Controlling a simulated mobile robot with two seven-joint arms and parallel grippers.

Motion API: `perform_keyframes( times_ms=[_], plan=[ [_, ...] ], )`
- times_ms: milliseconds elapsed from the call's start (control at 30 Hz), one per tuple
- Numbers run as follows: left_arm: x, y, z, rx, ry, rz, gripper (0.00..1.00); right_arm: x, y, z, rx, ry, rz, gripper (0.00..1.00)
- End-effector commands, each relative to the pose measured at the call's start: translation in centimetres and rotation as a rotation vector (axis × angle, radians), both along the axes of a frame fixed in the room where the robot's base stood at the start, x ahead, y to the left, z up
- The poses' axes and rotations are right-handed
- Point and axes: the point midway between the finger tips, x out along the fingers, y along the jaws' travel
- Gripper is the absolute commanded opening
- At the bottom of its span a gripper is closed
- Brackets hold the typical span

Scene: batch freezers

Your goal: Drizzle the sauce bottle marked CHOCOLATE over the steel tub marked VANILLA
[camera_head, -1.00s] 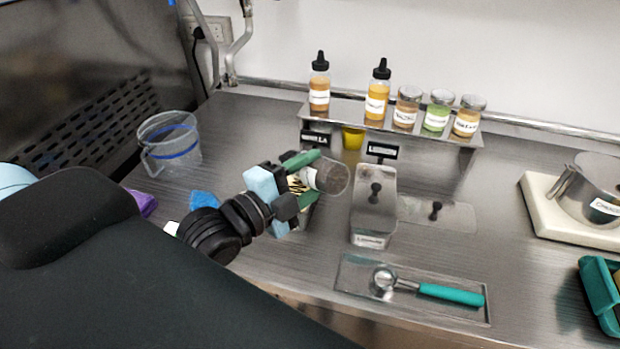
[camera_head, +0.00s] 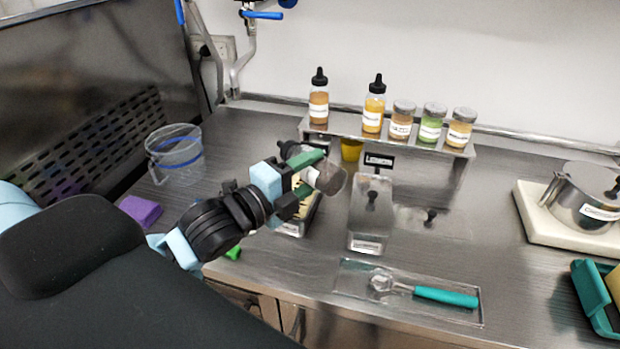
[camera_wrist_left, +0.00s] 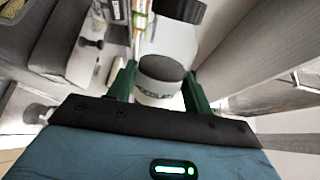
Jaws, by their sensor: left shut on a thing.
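My left gripper (camera_head: 305,175) is shut on the sauce bottle (camera_head: 329,178), with green fingers on either side of it. In the head view the bottle is tilted, its brown end at the lower right and a black part at the upper left. In the left wrist view the bottle (camera_wrist_left: 172,42) sits between the fingers (camera_wrist_left: 158,85), its label partly readable as CHOCOLATE. A steel tub (camera_head: 290,230) with pale contents stands below the gripper, largely hidden by it; its marking cannot be read. My right gripper is not in view.
A tub (camera_head: 364,243) under a LEMON sign (camera_head: 379,161) stands just right. Behind, a steel shelf (camera_head: 400,137) carries bottles and jars. A clear jug (camera_head: 175,160) is at left. A scoop (camera_head: 430,293) lies on a tray in front. A pot (camera_head: 585,200) is at right.

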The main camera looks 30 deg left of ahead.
Motion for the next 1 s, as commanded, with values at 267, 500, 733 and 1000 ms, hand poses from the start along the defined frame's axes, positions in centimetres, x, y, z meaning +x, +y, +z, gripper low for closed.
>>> perform_keyframes(
  times_ms=[267,500,733,1000],
  plan=[
    [0.1,0.1,0.2,0.013,-0.007,0.0,0.27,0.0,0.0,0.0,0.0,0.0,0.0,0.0],
    [0.1,0.1,0.7,0.064,-0.024,-0.001,0.27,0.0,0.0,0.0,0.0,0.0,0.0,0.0],
    [0.1,0.1,1.7,0.192,-0.064,-0.001,0.27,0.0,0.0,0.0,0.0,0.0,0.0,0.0],
    [0.1,0.1,2.8,0.337,-0.109,0.0,0.27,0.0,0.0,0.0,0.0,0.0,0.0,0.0]
  ],
)
